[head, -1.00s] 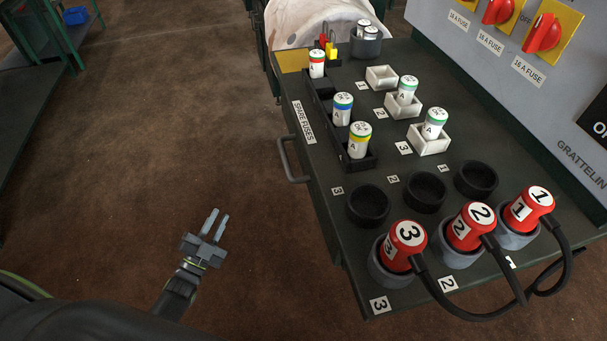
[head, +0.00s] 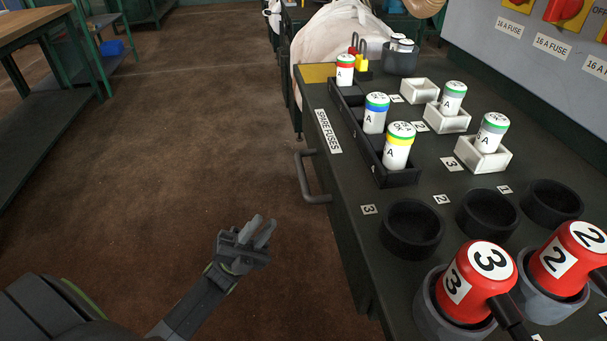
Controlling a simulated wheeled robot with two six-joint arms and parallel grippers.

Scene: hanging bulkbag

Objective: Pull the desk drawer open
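The desk (head: 345,215) is a dark bench on the right, with its side facing left. A grey bar handle (head: 308,180) sticks out from that side, below the "SPARE FUSES" label (head: 328,131). The drawer's outline cannot be made out, and its front is seen very steeply. My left gripper (head: 262,230) is over the brown floor, left of the desk and nearer to me than the handle. Its two fingers are apart with a narrow gap, and nothing is between them. It does not touch the handle. My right gripper is out of view.
On the desk stand a black fuse tray (head: 372,158) with fuses, white fuse holders (head: 482,157), black round sockets (head: 412,232) and red numbered plugs (head: 480,270). A pale sack (head: 330,50) is behind the desk. A workbench (head: 30,28) stands far left. The floor between is clear.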

